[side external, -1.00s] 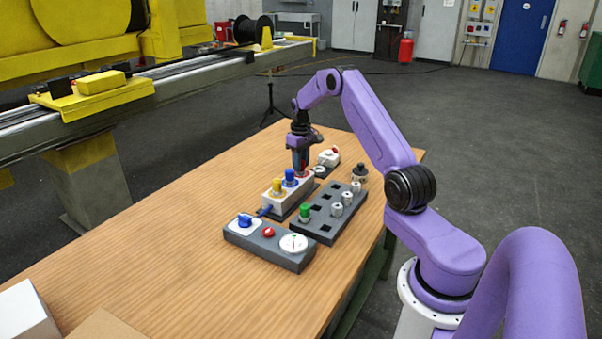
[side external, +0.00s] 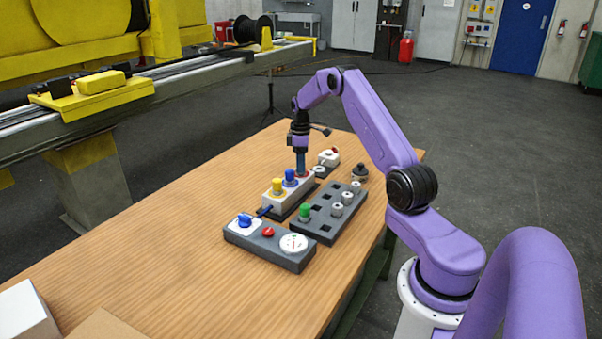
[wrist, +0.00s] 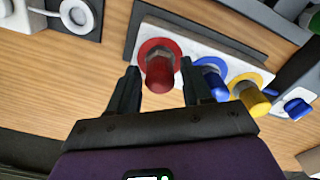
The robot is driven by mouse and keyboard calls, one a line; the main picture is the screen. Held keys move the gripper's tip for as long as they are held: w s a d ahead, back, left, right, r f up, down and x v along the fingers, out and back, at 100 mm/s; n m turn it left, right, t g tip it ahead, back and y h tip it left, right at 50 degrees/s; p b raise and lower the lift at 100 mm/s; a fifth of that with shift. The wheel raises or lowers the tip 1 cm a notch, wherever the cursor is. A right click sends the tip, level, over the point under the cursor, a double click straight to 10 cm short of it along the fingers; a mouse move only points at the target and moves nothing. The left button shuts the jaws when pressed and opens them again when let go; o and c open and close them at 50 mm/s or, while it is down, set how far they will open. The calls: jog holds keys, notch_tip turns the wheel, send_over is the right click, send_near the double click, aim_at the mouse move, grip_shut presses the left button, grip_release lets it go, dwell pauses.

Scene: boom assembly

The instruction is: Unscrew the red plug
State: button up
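The red plug (wrist: 160,66) stands in the white block (wrist: 185,38), at the end of a row with the blue plug (wrist: 209,76) and the yellow plug (wrist: 248,93). In the wrist view my gripper (wrist: 161,80) is open, with one finger on each side of the red plug and visible gaps between. In the side view my gripper (side external: 301,172) points down over the far end of the white block (side external: 273,198), and its fingers hide the red plug. The blue plug (side external: 290,177) and yellow plug (side external: 278,185) stand nearer the camera.
A dark tray (side external: 323,225) with a green plug (side external: 305,212) and several pale caps lies right of the block. A grey control box (side external: 262,250) with a blue knob, red button and round dial sits in front.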

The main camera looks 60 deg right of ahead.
dwell(0.3)
jog(key=m, duration=0.5)
jog(key=shift+m, duration=0.4)
jog(key=m, duration=0.6)
jog(key=shift+m, duration=0.3)
jog(key=m, duration=0.5)
jog(key=shift+m, duration=0.3)
jog(key=m, duration=0.6)
